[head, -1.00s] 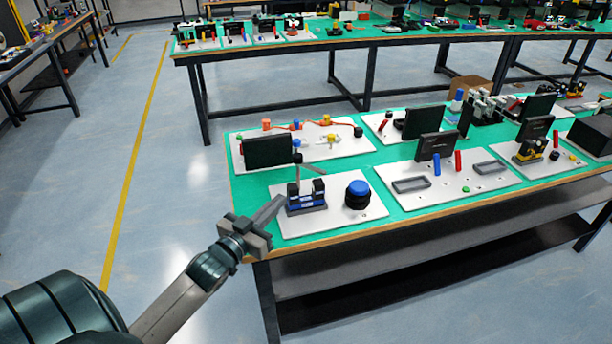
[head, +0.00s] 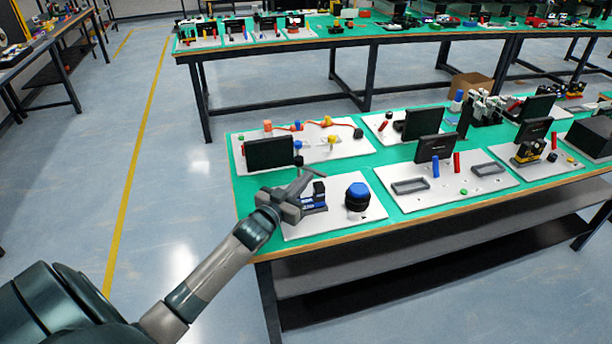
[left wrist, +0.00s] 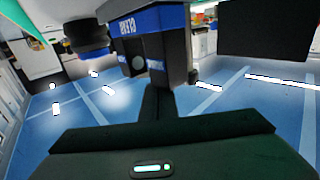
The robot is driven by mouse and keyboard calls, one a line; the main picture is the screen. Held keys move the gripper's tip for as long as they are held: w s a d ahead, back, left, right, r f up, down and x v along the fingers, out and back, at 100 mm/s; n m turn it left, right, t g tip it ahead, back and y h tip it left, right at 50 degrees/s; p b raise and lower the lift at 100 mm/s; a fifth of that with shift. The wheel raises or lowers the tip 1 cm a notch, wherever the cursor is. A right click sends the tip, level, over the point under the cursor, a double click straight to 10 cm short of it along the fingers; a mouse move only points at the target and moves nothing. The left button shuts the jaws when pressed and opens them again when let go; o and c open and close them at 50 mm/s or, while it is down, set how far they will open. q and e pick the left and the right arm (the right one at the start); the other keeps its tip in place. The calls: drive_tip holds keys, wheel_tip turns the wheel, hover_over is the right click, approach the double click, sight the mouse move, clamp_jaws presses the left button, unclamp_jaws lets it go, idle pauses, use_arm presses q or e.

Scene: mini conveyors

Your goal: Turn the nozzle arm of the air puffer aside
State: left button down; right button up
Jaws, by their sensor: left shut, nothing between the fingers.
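The air puffer (head: 318,203) is a low blue and dark block on a white board at the table's near left corner. A thin grey bar that looks like its nozzle arm (head: 315,172) shows above it. My left gripper (head: 303,180) is shut and empty, with its fingertips over the puffer's left side and near the bar. I cannot tell if they touch it. In the left wrist view the shut fingers (left wrist: 157,100) point at the puffer's dark body with blue, lettered faces (left wrist: 138,22). My gripper hides part of the puffer. My right gripper is not in view.
A blue button on a black base (head: 357,196) stands right of the puffer on the same white board (head: 345,221). A dark screen (head: 269,152) stands behind the puffer. Other boards with screens and trays fill the green table to the right. Floor is open at left.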

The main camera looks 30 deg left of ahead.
use_arm(q)
drive_tip(key=shift+w, duration=0.45)
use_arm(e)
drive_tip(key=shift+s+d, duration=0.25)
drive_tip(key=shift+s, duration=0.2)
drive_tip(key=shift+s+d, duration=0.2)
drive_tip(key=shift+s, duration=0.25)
use_arm(q)
drive_tip(key=shift+y, duration=0.3)
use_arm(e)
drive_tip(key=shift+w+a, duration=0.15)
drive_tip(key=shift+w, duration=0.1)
